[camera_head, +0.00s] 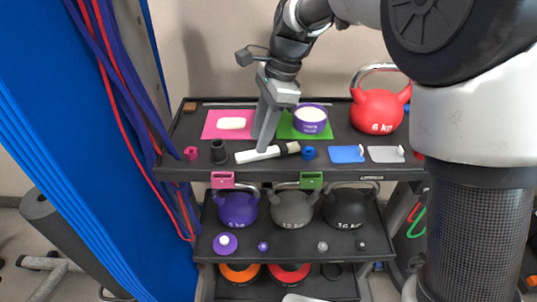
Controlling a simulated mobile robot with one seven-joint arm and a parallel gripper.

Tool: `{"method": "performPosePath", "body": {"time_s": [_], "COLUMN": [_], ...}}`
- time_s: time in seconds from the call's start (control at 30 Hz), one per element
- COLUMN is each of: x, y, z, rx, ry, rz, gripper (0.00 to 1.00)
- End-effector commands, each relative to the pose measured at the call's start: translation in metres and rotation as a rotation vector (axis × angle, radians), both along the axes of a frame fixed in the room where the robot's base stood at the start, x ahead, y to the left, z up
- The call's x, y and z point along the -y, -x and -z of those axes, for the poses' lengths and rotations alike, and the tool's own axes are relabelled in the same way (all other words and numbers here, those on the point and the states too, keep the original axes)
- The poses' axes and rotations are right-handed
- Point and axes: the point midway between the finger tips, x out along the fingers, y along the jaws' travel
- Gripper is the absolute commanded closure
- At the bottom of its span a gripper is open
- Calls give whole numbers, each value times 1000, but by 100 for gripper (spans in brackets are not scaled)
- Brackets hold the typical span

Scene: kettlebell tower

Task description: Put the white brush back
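A white brush (256,155) with a dark end lies near the front edge of the top shelf, its long side running left to right. My gripper (263,145) points down from above, with its fingertips at the brush's handle. The two fingers look close together, but I cannot tell whether they are closed on the brush or only beside it. The brush seems to rest on the shelf or just above it.
A red kettlebell (377,112) stands right. A black cup (218,151) and blue piece (308,153) flank the brush.

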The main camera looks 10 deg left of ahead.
Motion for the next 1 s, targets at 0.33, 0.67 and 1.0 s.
{"method": "performPosePath", "body": {"time_s": [0.33, 0.67, 1.0], "x": [4, 8, 11], "y": [-3, -5, -7], "z": [-17, -33, -44], "rx": [0, 0, 0], "ry": [0, 0, 0], "rz": [0, 0, 0], "gripper": [68, 68, 68]}}
